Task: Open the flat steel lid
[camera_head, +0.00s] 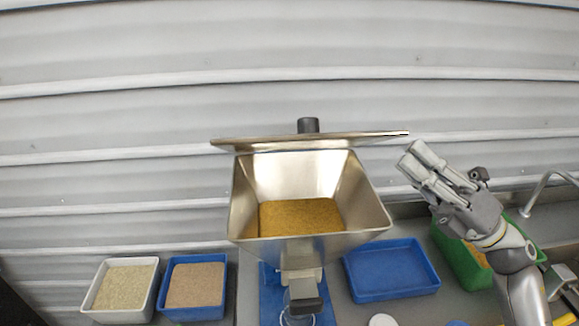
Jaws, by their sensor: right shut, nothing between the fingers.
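The flat steel lid (280,142) stands swung up at the back of the steel hopper (245,205), seen nearly edge-on. A black knob (308,125) shows above its upper edge. The hopper's mouth is uncovered, and yellow-brown substrate (300,217) lies inside. My right gripper (418,158) is shut and empty, just right of the lid's right end, with its fingers pointing up and left. I cannot tell whether a fingertip touches the lid. My left gripper is out of view.
A white tray (84,301) and a blue tray (163,312) of grainy material stand at the left. An empty blue tray (392,270) lies right of the hopper. A green bin (452,255) is partly behind my right arm. A corrugated wall (120,110) closes the back.

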